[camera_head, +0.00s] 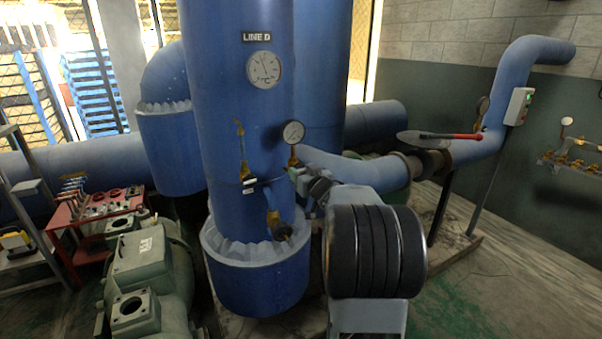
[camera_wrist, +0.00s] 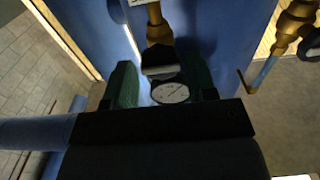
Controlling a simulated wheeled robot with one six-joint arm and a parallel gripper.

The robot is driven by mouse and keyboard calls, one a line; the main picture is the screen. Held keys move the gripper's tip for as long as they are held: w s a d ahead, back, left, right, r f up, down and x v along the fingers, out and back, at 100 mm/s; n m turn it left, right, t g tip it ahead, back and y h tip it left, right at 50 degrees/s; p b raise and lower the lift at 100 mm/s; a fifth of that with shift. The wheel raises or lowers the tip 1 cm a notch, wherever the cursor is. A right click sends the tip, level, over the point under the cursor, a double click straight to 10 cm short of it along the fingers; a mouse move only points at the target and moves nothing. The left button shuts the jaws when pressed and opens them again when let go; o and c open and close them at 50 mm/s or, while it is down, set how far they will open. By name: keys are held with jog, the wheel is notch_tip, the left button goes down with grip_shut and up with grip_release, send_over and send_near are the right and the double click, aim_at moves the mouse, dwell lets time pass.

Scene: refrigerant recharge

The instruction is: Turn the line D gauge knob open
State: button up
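The LINE D label (camera_head: 257,37) is on the tall blue vessel (camera_head: 230,120), above a large round dial. Lower down, a small white-faced pressure gauge (camera_head: 293,132) stands on a brass fitting. My gripper (camera_wrist: 157,66) looks open, with a gap at the left finger; contact at the right finger is unclear. In the head view, my gripper (camera_head: 303,182) is at the brass fitting, and the knob is mostly hidden.
Another brass valve (camera_wrist: 292,25) is at the right in the wrist view. A sight tube (camera_head: 241,150) and a lower valve (camera_head: 276,222) are on the vessel. A large blue pipe (camera_head: 355,172) runs right behind my arm. A red tool cart (camera_head: 95,205) stands left.

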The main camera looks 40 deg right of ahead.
jog(key=shift+s, duration=0.1)
jog(key=c, duration=0.7)
jog(key=shift+o, duration=0.2)
jog(key=shift+n+b, duration=1.85)
jog(key=shift+n, duration=0.35)
jog(key=shift+n+b, duration=1.65)
jog(key=shift+n, duration=0.65)
